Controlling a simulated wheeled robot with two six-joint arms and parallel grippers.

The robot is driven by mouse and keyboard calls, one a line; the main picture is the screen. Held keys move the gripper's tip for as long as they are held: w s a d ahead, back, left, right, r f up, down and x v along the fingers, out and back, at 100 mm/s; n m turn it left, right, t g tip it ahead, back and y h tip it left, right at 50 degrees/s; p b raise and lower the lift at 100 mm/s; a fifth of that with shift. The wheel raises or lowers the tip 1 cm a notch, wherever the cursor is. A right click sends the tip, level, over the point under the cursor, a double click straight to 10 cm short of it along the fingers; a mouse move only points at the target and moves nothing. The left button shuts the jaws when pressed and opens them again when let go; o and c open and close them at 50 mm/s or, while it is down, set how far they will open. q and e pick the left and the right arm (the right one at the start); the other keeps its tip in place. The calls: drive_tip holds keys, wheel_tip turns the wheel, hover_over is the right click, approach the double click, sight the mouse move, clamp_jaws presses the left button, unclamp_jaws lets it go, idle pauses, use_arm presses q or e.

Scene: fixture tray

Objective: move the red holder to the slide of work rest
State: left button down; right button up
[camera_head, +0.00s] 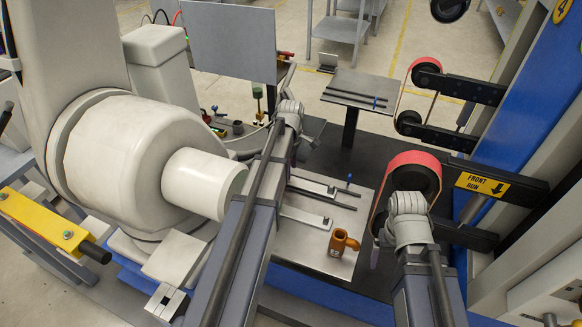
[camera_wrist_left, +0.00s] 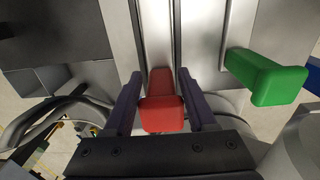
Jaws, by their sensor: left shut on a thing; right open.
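The red holder (camera_wrist_left: 162,108) shows in the left wrist view between the two dark fingers of my left gripper (camera_wrist_left: 159,82). The gripper is shut on it. In the head view my left wrist (camera_head: 289,112) is near the back of the machine, and the red holder cannot be made out clearly there. Grey metal rails (camera_wrist_left: 205,40) run just beyond the holder in the left wrist view; I cannot tell whether they are the work rest's slide. My right gripper (camera_head: 376,256) is open, mostly hidden under its wrist beside the red belt wheel, and appears empty.
A green holder (camera_wrist_left: 268,78) sticks out to the right of the red one. An orange mug-like part (camera_head: 342,242) stands on the grey plate (camera_head: 312,255). A belt grinder with a red belt (camera_head: 418,160) is at the right. A large white machine body (camera_head: 125,150) fills the left.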

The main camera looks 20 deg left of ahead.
use_arm(q)
drive_tip(key=shift+f+b, duration=0.3)
drive_tip(key=shift+c, duration=0.6)
unclamp_jaws()
drive_tip(key=shift+r, duration=0.15)
wheel_tip(320, 180, up, 8)
drive_tip(key=p, duration=0.8)
drive_tip(key=shift+f, duration=0.3)
wheel_tip(320, 180, down, 8)
drive_tip(key=b, duration=0.8)
drive_tip(key=shift+r, duration=0.35)
